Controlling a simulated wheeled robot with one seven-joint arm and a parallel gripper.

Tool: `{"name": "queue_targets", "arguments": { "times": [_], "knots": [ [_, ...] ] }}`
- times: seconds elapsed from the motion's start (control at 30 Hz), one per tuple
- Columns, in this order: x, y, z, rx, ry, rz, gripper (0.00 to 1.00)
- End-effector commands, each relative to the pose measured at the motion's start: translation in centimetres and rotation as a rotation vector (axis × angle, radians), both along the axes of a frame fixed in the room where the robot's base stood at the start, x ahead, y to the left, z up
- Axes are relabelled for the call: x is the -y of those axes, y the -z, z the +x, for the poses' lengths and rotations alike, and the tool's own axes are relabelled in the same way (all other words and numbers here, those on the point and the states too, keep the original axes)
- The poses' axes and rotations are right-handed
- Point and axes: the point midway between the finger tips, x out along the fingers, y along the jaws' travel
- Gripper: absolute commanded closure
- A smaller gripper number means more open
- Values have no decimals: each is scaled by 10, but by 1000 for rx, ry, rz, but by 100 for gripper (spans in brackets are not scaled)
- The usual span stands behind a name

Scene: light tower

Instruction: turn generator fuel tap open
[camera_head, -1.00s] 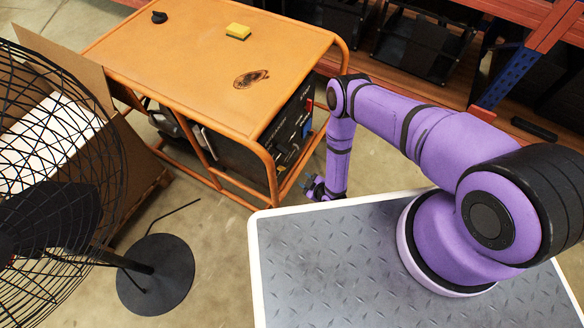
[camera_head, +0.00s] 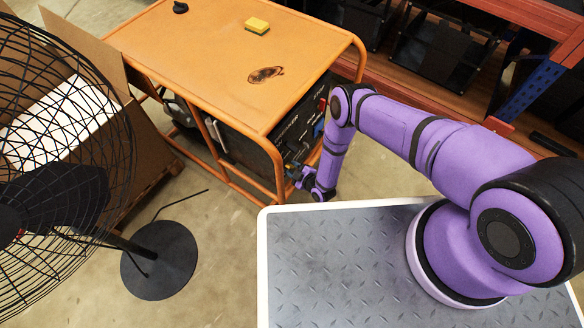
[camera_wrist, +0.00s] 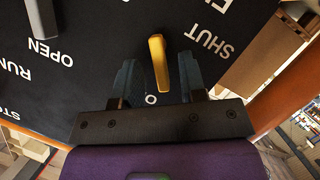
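The generator (camera_head: 215,62) is an orange-framed unit with a dark front panel, standing ahead of my base in the head view. In the wrist view its black panel (camera_wrist: 90,75) shows white words, with OPEN on the left and SHUT on the right. The yellow fuel tap lever (camera_wrist: 159,64) stands between these words, pointing up the picture and slightly tilted. My gripper (camera_wrist: 160,80) is open, one dark finger on each side of the lever, with visible gaps to it.
A black fan (camera_head: 60,190) with a round base stands at the left, before an open cardboard box (camera_head: 150,150). A yellow sponge (camera_head: 257,25) and a dark knob-like object (camera_head: 180,7) lie on the generator top. An orange frame bar (camera_wrist: 290,85) is close at right in the wrist view.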

Motion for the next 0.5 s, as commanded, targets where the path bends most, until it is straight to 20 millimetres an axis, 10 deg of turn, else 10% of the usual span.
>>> {"name": "queue_targets", "arguments": {
  "times": [0.5],
  "knots": [
    [-7,4,9,-1,0,-1,73]
  ]
}}
